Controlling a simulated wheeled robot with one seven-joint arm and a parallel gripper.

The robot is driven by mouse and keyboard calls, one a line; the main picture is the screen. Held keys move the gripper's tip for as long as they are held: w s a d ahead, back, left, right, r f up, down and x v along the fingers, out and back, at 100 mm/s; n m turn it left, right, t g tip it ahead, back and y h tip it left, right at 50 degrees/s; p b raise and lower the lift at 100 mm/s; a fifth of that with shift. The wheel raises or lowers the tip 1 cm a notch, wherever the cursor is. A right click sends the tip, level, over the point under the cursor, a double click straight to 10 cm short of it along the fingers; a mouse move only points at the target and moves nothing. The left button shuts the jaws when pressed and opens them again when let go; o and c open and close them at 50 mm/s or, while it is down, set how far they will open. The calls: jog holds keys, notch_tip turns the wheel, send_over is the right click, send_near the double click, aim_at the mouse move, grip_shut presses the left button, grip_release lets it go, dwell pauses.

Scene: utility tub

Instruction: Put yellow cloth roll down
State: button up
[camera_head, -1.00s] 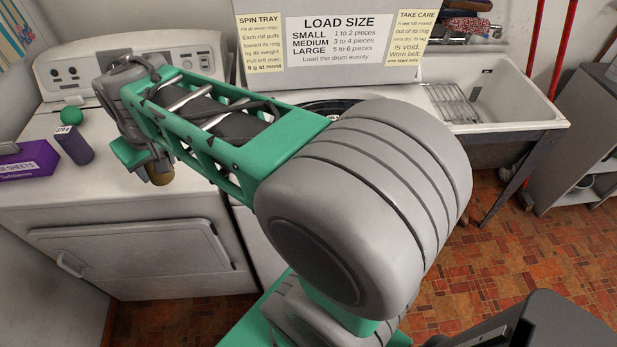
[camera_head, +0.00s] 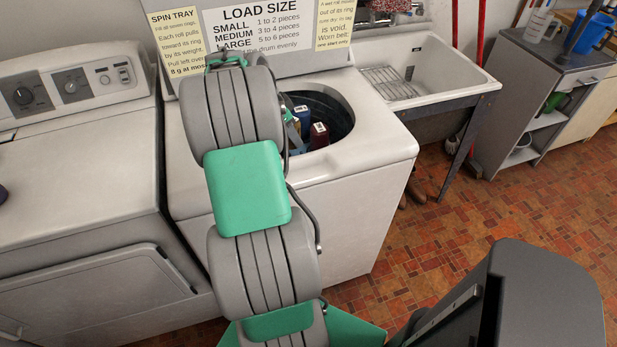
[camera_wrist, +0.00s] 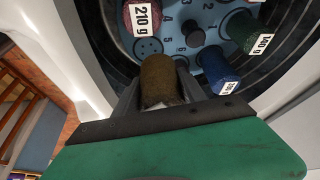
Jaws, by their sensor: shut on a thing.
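In the wrist view the yellow cloth roll (camera_wrist: 160,78), a dull brownish yellow, is between the fingers of my gripper (camera_wrist: 160,88), which is shut on it. The roll is over the blue numbered spin tray (camera_wrist: 184,14) in the washer drum; I cannot tell whether it touches the tray. A dark red roll (camera_wrist: 142,18) marked 210 g is at upper left, a blue roll (camera_wrist: 215,65) at right, and a green roll (camera_wrist: 245,32) farther right. In the head view my arm hides the yellow roll.
The open washer (camera_head: 370,150) has a dark drum rim (camera_head: 345,108) close around my gripper. A sign (camera_head: 262,30) and notes stand behind the opening. The dryer (camera_head: 80,190) is at left, a white sink (camera_head: 440,70) at back right. A grey shelf unit (camera_head: 535,105) stands farther right.

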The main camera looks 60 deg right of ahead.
jog(key=s+d+f+m, duration=0.3)
jog(key=s, duration=0.2)
jog(key=shift+g+y, duration=0.3)
jog(key=shift+g, duration=0.1)
jog(key=f, duration=0.9)
jog(key=shift+a+f, duration=0.2)
jog(key=o, duration=1.4)
jog(key=v, duration=1.2)
jog(key=shift+r, duration=0.2)
